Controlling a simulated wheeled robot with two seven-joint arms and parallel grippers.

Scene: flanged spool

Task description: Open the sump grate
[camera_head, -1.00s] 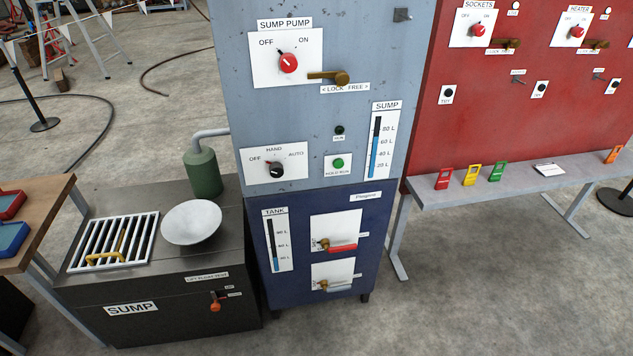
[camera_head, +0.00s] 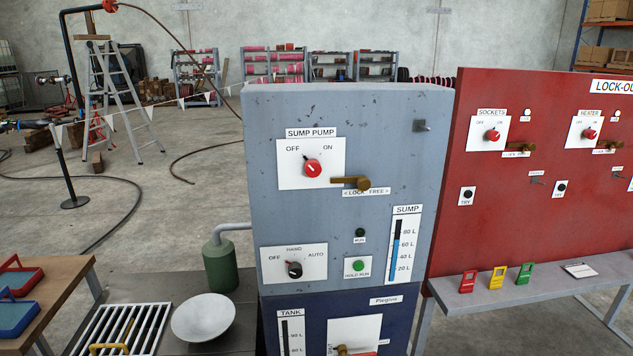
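The sump grate (camera_head: 146,317) is a set of white bars in a frame, lying flat over a dark opening on the top of the dark sump box at the lower left. Its lower edge is cut off by the picture. A yellow handle (camera_head: 108,348) sits on its near side. A white bowl (camera_head: 204,316) stands just right of the grate. Neither of my grippers is in view.
A green pump (camera_head: 221,266) with a grey pipe stands behind the bowl. The grey sump pump cabinet (camera_head: 376,110) rises to the right. A wooden table (camera_head: 62,299) with red and blue trays is at the left. A red lock-out board (camera_head: 560,215) stands farther right.

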